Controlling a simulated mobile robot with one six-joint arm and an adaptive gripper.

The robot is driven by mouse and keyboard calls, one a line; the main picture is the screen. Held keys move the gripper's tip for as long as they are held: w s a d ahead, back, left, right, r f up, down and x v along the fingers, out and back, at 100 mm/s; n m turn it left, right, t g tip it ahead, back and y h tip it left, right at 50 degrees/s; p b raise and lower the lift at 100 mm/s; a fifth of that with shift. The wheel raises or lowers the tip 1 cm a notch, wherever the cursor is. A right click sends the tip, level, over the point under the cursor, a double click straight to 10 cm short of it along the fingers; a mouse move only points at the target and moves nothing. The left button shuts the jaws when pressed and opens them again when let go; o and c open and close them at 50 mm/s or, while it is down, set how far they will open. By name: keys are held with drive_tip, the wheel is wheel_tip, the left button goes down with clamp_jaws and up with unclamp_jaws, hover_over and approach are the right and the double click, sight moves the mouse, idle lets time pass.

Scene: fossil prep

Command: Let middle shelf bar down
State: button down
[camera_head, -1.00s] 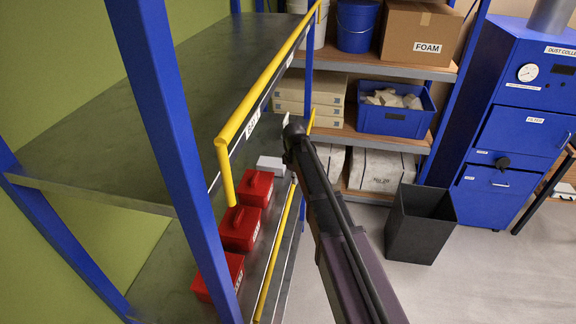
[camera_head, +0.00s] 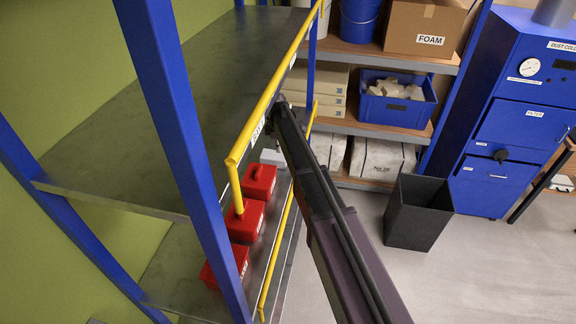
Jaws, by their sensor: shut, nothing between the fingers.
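A yellow bar (camera_head: 270,97) with a white label runs along the front of the upper shelf in view (camera_head: 130,130). It stands above the shelf edge, and its near end bends down. I take it for the middle shelf bar. A lower yellow bar (camera_head: 274,262) runs along the shelf below. My gripper (camera_head: 271,124) is a small dark shape at the far end of my arm, beside the upper bar's label. It is shut and holds nothing. The bar and label partly hide it, and I cannot tell whether it touches the bar.
Red boxes (camera_head: 247,222) sit on the lower shelf. A blue rack post (camera_head: 180,130) stands close in front. Behind are shelves with a blue crate (camera_head: 397,112) and a FOAM carton (camera_head: 424,28). A black bin (camera_head: 418,215) stands on otherwise open floor at the right.

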drive_tip(key=shift+f, duration=0.2)
drive_tip(key=f+b, duration=0.6)
drive_tip(key=b, duration=0.1)
drive_tip(key=f+b, duration=0.3)
drive_tip(key=f, duration=0.1)
drive_tip(key=shift+s+d, duration=0.1)
drive_tip(key=shift+d, duration=0.3)
drive_tip(key=shift+s+d+f+b, duration=0.1)
drive_tip(key=shift+s+d+b, duration=0.1)
drive_tip(key=shift+d, duration=0.7)
drive_tip(key=shift+s+d+f+b, duration=0.1)
drive_tip(key=shift+s+d+b, duration=0.05)
drive_tip(key=shift+d, duration=0.7)
drive_tip(key=shift+s, duration=0.1)
drive_tip(key=shift+r, duration=0.1)
